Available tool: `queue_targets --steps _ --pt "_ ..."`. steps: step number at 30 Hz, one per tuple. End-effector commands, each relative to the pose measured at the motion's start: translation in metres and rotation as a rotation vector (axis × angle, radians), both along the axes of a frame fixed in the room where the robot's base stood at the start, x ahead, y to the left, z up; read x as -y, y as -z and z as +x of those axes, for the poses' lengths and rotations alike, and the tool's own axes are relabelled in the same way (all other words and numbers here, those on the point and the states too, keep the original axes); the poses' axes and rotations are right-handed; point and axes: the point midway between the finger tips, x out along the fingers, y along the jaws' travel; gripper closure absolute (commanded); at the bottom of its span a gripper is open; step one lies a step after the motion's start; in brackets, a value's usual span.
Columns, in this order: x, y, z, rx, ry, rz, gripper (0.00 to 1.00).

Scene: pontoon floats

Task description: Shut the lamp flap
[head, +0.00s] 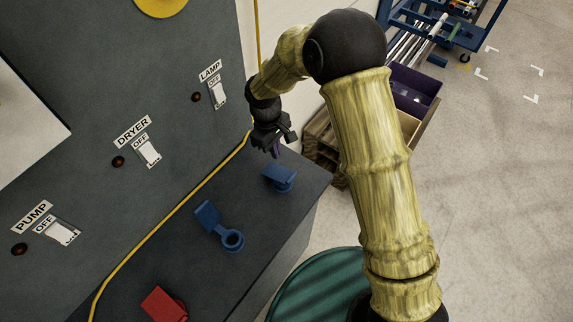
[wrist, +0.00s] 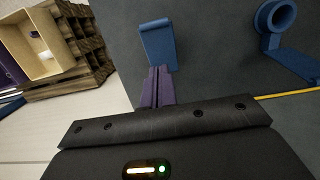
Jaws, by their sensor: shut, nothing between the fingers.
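A blue flap (head: 279,173) on a round blue base sits on the dark box top, nearest the switch labelled LAMP (head: 218,95). Its plate lies over the base and looks a little tilted; I cannot tell whether it is fully down. In the wrist view the blue plate (wrist: 158,42) lies just beyond my fingertips. My gripper (head: 275,152) is shut and empty, just behind and above this flap. In the wrist view its purple fingers (wrist: 158,80) are together, close to the plate's edge; contact cannot be told.
A second blue flap (head: 207,214) stands open beside its ring (head: 232,240), and a red flap (head: 163,305) is nearer. The wall panel has DRYER (head: 149,152) and PUMP (head: 63,232) switches marked OFF. A yellow cable (head: 170,212) runs along the wall. Crates stand beyond the box.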

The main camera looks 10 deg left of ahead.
Motion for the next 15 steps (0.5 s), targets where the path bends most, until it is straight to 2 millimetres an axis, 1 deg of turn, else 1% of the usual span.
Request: queue_targets --steps 7,12,15 --pt "0.006 0.038 -0.003 -0.005 0.0 -0.003 1.0" --pt "0.026 0.052 -0.011 -0.003 0.002 -0.003 1.0" --pt "0.032 0.059 -0.013 -0.002 0.002 -0.003 1.0"
